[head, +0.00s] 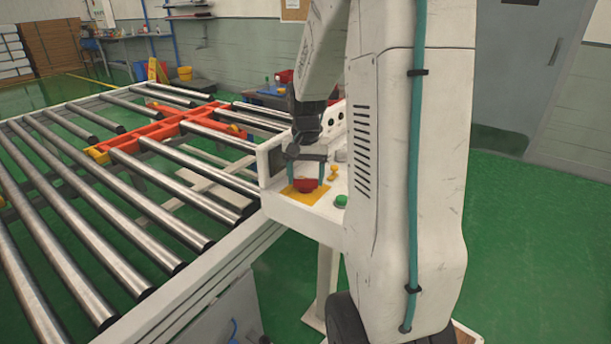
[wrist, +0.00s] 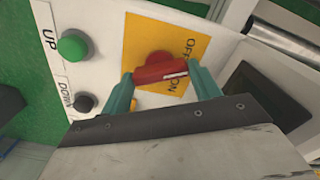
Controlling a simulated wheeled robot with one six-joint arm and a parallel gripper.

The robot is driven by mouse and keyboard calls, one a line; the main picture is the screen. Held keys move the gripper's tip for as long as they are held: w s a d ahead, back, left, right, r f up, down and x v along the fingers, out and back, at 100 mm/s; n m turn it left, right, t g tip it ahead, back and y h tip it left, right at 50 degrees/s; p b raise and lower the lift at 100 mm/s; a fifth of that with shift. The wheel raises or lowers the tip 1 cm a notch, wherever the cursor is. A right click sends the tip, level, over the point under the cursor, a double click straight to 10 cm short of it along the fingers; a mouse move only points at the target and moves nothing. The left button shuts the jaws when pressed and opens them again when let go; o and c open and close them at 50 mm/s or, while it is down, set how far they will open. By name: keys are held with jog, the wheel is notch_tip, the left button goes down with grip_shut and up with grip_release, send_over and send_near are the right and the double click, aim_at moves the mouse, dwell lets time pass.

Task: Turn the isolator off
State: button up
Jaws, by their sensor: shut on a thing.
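The isolator is a red rotary handle (wrist: 160,70) with a white line on it, set on a yellow plate (wrist: 188,30) marked OFF and ON. In the head view the red handle (head: 306,185) sits on the yellow plate (head: 290,196) of the white control box. My gripper (wrist: 163,82) has its two teal fingers on either side of the handle, shut on it. In the head view my gripper (head: 306,174) reaches down over the box. The gripper body hides the lower part of the plate in the wrist view.
A green UP button (wrist: 72,45) and a black DOWN button (wrist: 84,102) are beside the yellow plate. The green button (head: 341,201) also shows in the head view. A roller conveyor (head: 110,180) with an orange frame part (head: 160,130) lies left of the box.

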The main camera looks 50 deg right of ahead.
aim_at(306, 178)
jog(key=shift+n, duration=1.6)
jog(key=shift+r, duration=0.1)
jog(key=o, duration=1)
notch_tip(306, 178, up, 8)
jog(key=shift+f, duration=0.15)
